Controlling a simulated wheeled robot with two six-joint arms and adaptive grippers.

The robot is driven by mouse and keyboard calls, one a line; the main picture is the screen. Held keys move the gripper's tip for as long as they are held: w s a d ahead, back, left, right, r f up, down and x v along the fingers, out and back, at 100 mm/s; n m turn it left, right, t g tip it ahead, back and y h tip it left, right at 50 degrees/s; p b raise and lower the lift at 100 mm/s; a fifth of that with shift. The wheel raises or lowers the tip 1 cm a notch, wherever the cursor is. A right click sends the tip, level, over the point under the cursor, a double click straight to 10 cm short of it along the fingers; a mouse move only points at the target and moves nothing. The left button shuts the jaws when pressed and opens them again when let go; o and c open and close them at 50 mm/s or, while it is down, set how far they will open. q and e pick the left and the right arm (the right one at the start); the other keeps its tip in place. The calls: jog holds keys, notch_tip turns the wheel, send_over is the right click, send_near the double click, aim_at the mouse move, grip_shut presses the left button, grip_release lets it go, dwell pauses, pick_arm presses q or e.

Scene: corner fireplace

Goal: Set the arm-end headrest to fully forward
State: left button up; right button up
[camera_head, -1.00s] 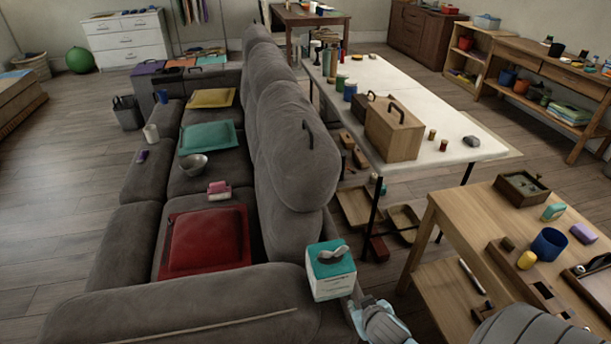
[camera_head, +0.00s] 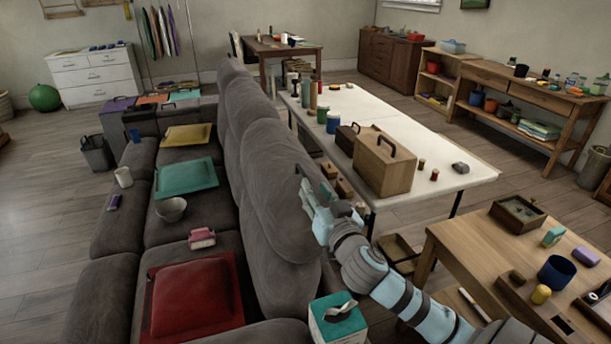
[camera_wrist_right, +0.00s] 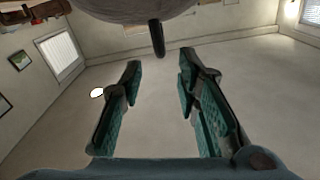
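The arm-end headrest (camera_head: 268,150) is the grey cushion at the near end of the sofa's back row in the head view. It stands upright, in line with the backrest. My right gripper (camera_head: 308,192) is raised beside its right edge. In the right wrist view the underside of a grey cushion (camera_wrist_right: 140,8) fills the top, and a dark handle (camera_wrist_right: 157,38) sticks out from it. My right gripper (camera_wrist_right: 158,70) is open there, its teal-padded fingers apart on either side below the handle. Nothing is between the pads. My left gripper is out of view.
A teal-topped tissue box (camera_head: 338,318) stands beneath my right arm at the sofa's near end. A white table (camera_head: 445,165) with a wooden case (camera_head: 385,165) is behind the sofa. A wooden table (camera_head: 470,235) with small items is at right.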

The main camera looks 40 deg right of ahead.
aim_at(305, 174)
jog(key=x, duration=0.7)
jog(key=shift+w+d+f, duration=0.1)
jog(key=shift+w+f, duration=0.05)
jog(key=shift+w, duration=0.2)
grip_shut()
